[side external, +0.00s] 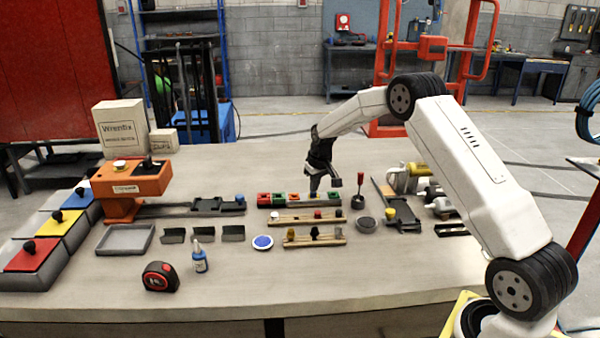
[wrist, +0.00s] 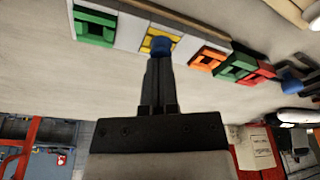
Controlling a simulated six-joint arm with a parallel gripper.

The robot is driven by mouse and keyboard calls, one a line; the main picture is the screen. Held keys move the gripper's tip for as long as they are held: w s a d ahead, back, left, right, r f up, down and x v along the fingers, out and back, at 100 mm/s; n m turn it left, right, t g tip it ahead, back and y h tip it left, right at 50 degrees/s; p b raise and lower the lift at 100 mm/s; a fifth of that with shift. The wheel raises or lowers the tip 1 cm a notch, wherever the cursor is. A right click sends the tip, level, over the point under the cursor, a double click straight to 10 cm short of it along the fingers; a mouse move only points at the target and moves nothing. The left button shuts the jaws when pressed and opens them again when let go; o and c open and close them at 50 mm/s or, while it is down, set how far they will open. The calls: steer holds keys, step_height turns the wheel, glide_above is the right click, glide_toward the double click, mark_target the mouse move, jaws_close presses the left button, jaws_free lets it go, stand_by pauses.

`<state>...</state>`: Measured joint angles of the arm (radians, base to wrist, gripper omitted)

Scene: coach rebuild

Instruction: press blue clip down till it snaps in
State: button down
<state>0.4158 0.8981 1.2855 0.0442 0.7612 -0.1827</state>
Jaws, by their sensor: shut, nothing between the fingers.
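The blue clip (wrist: 161,44) sits at the yellow square socket (wrist: 152,32) of a row of coloured blocks in the wrist view. My gripper (wrist: 160,62) is shut and empty, its fingertips right at the clip's near edge and covering part of it. I cannot tell whether they touch the clip, or how deep it sits. In the side view my gripper (side external: 315,189) points down over the row of blocks (side external: 277,199), right of its middle. The clip is too small to make out there.
Green (wrist: 95,27), orange (wrist: 207,58) and red blocks stand in the same row. Two wooden rails with knobs (side external: 316,241) lie in front. A dark fixture with a blue knob (side external: 240,199) is to the left, and a red-handled tool (side external: 359,185) stands close on the right.

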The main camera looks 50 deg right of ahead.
steer(key=shift+r, duration=0.15)
steer(key=shift+r, duration=3.35)
steer(key=shift+s+a, duration=0.15)
steer(key=shift+a, duration=0.2)
steer(key=s+a+f+n, duration=0.2)
steer(key=s+a+n, duration=0.1)
steer(key=s+a, duration=2)
steer(key=s, duration=0.3)
steer(key=shift+s+f+y, duration=0.25)
steer(key=shift+y, duration=0.05)
